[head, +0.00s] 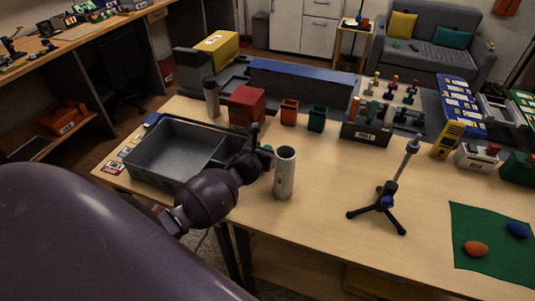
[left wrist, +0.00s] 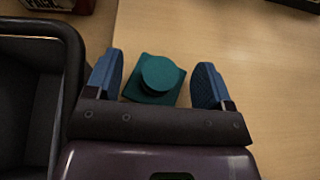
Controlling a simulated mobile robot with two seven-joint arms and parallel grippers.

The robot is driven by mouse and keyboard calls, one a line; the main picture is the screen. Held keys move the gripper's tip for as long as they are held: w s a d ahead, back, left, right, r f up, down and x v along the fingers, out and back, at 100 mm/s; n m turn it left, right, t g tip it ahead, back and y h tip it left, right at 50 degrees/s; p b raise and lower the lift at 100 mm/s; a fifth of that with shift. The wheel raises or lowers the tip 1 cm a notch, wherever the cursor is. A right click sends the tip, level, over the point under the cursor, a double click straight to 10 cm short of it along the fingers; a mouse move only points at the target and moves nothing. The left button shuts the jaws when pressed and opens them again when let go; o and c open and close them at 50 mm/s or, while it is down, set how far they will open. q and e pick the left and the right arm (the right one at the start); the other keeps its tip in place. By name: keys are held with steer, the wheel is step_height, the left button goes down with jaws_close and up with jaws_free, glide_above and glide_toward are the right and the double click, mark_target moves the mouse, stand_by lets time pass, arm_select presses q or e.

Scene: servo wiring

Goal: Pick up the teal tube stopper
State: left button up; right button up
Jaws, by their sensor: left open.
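The teal tube stopper (left wrist: 158,76) shows in the left wrist view as a squarish teal base with a round knob. It stands on the wooden table between the two blue fingertips of my left gripper (left wrist: 158,84). The gripper is open, with a gap on each side of the stopper. In the head view, my left gripper (head: 258,148) is between the grey tray and a white cylinder, and hides most of the stopper. My right gripper is in neither view.
The grey tray (head: 150,165) is just left of the gripper. The white cylinder (head: 285,172) stands close to its right. A red box (head: 247,106), an orange cup (head: 289,112) and a dark green cup (head: 316,119) stand behind. A small tripod (head: 380,205) stands farther right.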

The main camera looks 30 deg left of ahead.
arm_select(q)
steer(key=c, duration=0.7)
